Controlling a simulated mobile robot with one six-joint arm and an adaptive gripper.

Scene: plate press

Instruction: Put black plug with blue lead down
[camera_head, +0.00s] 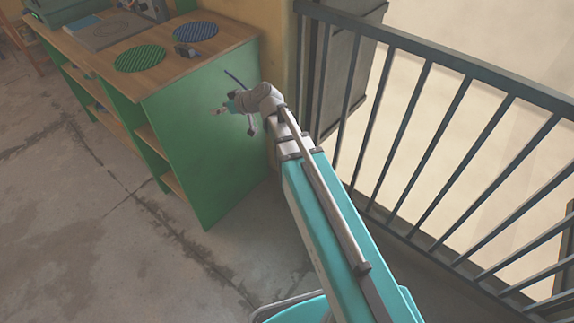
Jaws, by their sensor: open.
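My gripper (232,119) is in the body camera view, at the end of my arm, in front of the green side panel of the wooden-topped counter (225,46). Its fingers are spread apart, and I see nothing clearly between them. A thin dark-blue strand (235,78) shows just above the gripper; I cannot tell whether it is the blue lead or what it joins. A small dark object (186,50) lies on the counter top beside the blue round mat (195,31). It may be the black plug, but it is too small to tell.
A green round mat (139,58) and a grey flat plate (103,32) lie on the counter. A machine (145,9) stands at the back. A metal railing (450,150) runs along the right. The concrete floor (80,220) at left is clear.

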